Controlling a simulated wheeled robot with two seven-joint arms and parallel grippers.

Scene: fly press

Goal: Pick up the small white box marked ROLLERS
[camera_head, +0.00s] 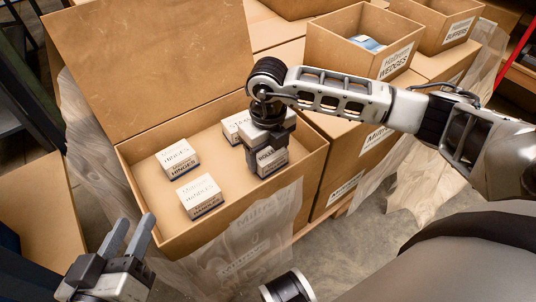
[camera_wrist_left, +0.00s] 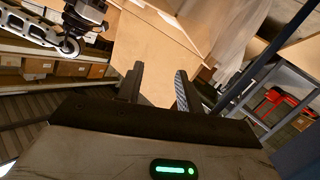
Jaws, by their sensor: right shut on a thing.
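The small white box marked ROLLERS (camera_head: 272,163) is in the front right part of the open carton (camera_head: 222,222); its lower label shows and its top is partly hidden by my right gripper. My right gripper (camera_head: 266,142) reaches down over this box and is shut on it. I cannot tell whether the box is clear of the carton floor. My left gripper (camera_head: 135,222) is open and empty, outside the carton at the lower left. Its two fingers stand apart in the left wrist view (camera_wrist_left: 158,78).
In the carton are white boxes marked HINGES (camera_head: 178,158) and HANDLES (camera_head: 200,195), and another white box (camera_head: 236,126) behind my right gripper. The raised flap (camera_head: 150,65) stands at the back. Cartons marked WEDGES (camera_head: 362,40) and BUFFERS (camera_head: 440,22) stand right.

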